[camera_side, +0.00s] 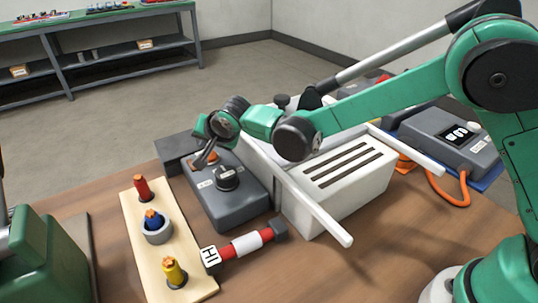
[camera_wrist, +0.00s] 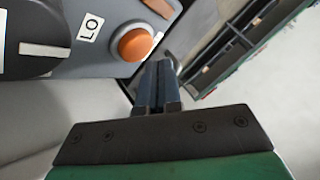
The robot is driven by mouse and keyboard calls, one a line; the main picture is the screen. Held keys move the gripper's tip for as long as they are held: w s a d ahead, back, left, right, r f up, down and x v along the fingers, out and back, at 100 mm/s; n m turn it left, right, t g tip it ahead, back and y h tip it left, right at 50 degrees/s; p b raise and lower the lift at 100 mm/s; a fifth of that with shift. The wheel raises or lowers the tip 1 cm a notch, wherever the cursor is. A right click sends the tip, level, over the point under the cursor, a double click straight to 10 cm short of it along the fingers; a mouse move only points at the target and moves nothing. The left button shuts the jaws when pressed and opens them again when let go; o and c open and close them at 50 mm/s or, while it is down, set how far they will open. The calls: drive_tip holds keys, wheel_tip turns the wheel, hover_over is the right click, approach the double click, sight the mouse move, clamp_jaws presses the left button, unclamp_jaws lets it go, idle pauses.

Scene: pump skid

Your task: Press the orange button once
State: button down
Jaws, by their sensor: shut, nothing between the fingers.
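The orange button (camera_wrist: 135,43) is a round cap on a grey control box (camera_side: 232,205). In the wrist view it sits next to a label reading LO, just beyond and left of my fingertips. My gripper (camera_wrist: 157,75) is shut and empty, its two dark fingers side by side. In the side view my gripper (camera_side: 204,160) points down over the far-left end of the box and largely hides the button there. I cannot tell whether the fingertips touch the box. A black rotary knob (camera_side: 227,178) stands on the box nearer the camera.
A second orange part (camera_wrist: 159,7) shows at the panel's edge. A white slotted housing (camera_side: 345,175) stands right of the box. A red pipe piece (camera_side: 246,242) and a wooden board (camera_side: 197,278) with coloured plugs lie in front. A dark block (camera_side: 178,153) is behind left.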

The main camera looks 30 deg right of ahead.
sight(210, 157)
drive_tip(key=shift+f, duration=0.1)
drive_tip(key=shift+f, duration=0.35)
drive_tip(key=shift+f, duration=0.5)
idle(0.7)
drive_tip(key=shift+r, duration=0.95)
drive_tip(key=shift+r, duration=2.5)
